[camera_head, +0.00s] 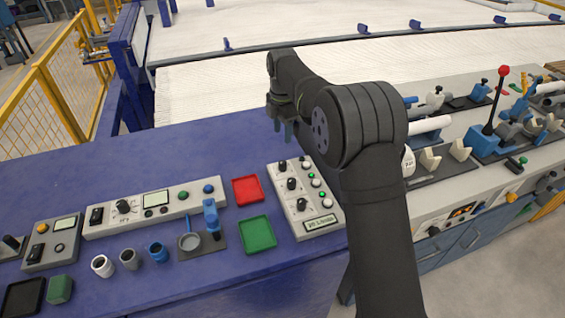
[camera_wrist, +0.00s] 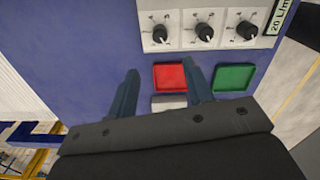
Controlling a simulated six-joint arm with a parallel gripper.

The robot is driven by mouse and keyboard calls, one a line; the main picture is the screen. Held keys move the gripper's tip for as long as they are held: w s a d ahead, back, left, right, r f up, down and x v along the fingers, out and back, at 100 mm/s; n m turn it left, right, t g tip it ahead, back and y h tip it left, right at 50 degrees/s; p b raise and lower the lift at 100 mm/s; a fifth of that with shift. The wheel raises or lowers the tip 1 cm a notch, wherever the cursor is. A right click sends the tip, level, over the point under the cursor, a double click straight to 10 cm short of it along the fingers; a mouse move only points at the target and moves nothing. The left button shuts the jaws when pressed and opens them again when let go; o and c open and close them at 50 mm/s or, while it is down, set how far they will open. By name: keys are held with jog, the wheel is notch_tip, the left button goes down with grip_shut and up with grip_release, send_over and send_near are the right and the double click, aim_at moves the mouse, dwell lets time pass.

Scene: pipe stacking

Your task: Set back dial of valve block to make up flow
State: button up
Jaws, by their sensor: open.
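The valve block (camera_head: 297,213) is a pale panel on the blue bench, with three black dials in a row, small lights beside them and a readout at its front end. Its back dial (camera_head: 283,166) is the farthest from the readout; in the wrist view it is the leftmost dial (camera_wrist: 160,34). The exact pointer settings are too small to read. My gripper (camera_head: 283,136) is above the back end of the block, apart from it. In the wrist view my gripper (camera_wrist: 161,68) has two blue-grey fingers spread apart, with nothing between them, and the back dial lies beyond the tips.
A red tray (camera_head: 247,190) and a green tray (camera_head: 257,234) lie left of the block. A long control panel (camera_head: 180,205), pipe pieces (camera_head: 129,259) and a small blue fixture (camera_head: 211,222) stand farther left. The bench behind the block is clear.

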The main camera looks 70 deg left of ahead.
aim_at(282, 162)
notch_tip(282, 162, down, 14)
jog(key=shift+r, duration=0.2)
jog(key=shift+c, duration=0.2)
jog(key=c, duration=1)
